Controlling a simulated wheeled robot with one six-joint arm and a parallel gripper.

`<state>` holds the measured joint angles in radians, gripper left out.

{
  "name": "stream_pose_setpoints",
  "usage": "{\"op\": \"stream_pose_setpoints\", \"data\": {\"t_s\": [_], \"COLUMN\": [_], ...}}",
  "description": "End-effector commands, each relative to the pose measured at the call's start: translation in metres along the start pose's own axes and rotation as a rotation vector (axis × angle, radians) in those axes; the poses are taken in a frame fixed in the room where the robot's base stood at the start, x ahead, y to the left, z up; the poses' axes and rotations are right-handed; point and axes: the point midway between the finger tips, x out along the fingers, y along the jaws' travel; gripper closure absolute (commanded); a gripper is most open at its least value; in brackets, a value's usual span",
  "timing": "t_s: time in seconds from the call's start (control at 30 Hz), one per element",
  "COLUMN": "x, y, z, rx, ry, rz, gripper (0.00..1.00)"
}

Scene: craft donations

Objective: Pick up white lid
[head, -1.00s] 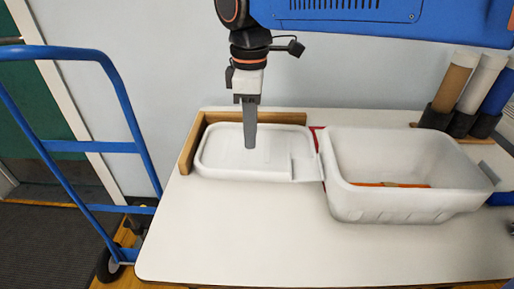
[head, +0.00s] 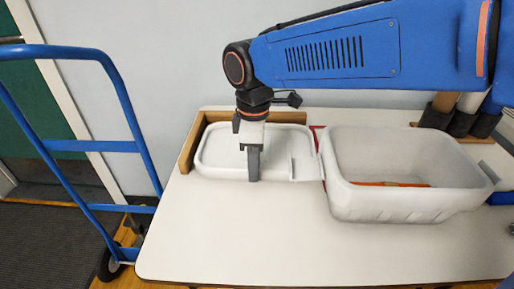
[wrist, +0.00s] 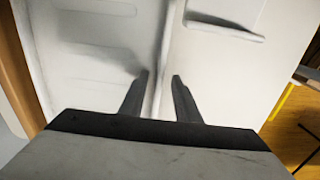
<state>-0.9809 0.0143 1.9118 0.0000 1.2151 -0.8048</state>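The white lid (head: 222,150) lies flat on the white table, a shallow rectangular piece with a raised rim and a notched right part. It also shows in the wrist view (wrist: 85,60). My gripper (head: 254,180) points down at the lid's front edge. In the wrist view my gripper (wrist: 160,78) has its two fingers apart, one on each side of the lid's rim, with small gaps visible. The fingertips' exact depth and contact are hard to tell.
A white bin (head: 410,207) stands right of the lid, with an orange item inside. A wooden corner guard (head: 188,150) borders the lid's back and left. Tubes in black holders (head: 462,122) stand back right. A blue hand truck (head: 110,147) is left of the table (head: 250,235); its front is clear.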

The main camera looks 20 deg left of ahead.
Motion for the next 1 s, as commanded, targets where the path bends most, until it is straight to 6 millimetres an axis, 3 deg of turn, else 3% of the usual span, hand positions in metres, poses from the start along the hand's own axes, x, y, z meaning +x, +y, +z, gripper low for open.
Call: {"op": "stream_pose_setpoints", "data": {"t_s": [0.17, 0.3, 0.33, 0.77, 1.0], "x": [0.0, 0.0, 0.0, -0.006, -0.047], "y": [0.0, 0.0, 0.0, 0.0, 0.001], "z": [0.0, 0.0, 0.0, 0.0, -0.001], "rx": [0.0, 0.0, 0.0, 0.0, 0.0], "ry": [0.0, 0.0, 0.0, 0.001, 0.002], "rz": [0.0, 0.0, 0.0, 0.001, 0.002], "gripper": [0.7, 0.99, 1.0, 1.0, 1.0]}}
